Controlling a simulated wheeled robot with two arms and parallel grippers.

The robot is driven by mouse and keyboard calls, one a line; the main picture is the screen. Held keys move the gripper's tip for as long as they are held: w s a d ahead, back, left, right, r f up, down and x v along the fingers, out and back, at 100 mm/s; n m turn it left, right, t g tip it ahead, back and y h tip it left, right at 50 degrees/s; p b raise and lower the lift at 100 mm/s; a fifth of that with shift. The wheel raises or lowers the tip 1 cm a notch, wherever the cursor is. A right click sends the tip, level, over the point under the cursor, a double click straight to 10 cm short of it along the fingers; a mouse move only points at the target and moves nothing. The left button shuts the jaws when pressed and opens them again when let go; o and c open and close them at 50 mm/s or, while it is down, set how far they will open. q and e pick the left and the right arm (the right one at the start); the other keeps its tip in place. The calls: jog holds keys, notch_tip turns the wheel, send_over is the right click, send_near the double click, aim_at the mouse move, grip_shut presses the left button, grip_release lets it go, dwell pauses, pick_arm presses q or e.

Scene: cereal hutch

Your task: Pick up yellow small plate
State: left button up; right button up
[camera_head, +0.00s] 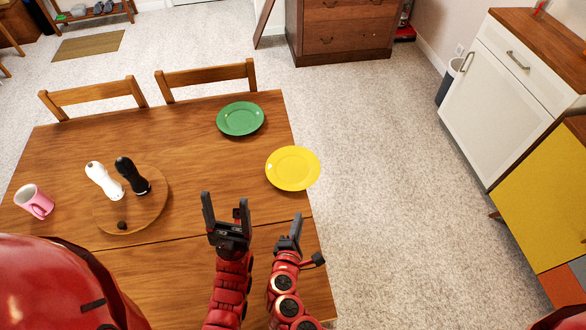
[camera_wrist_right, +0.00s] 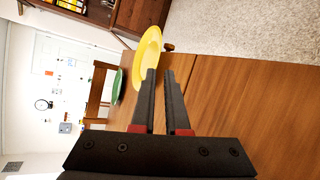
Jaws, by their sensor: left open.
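The yellow small plate (camera_head: 292,168) lies near the right edge of the wooden table, its right rim reaching past the edge. It also shows in the right wrist view (camera_wrist_right: 149,50), beyond the fingertips and apart from them. My right gripper (camera_head: 296,226) is below the plate in the head view. In the wrist view its two fingers (camera_wrist_right: 158,78) stand apart with nothing between them. My left gripper (camera_head: 225,208) is open and empty above the table, left of the right gripper and lower left of the plate.
A green plate (camera_head: 240,118) lies behind and left of the yellow one. A round wooden board (camera_head: 150,208) holds a white shaker (camera_head: 104,180) and a black shaker (camera_head: 131,176). Chairs (camera_head: 206,77) line the far edge. Carpet lies right of the table.

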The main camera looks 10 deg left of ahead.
jog(key=b+x, duration=0.1)
jog(key=x, duration=1.1)
jog(key=shift+r, duration=0.15)
jog(key=b+x, duration=0.1)
jog(key=x, duration=0.4)
jog(key=shift+w+b, duration=0.2)
jog(key=shift+b, duration=0.15)
jog(key=shift+s, duration=0.1)
grip_shut()
dwell(0.5)
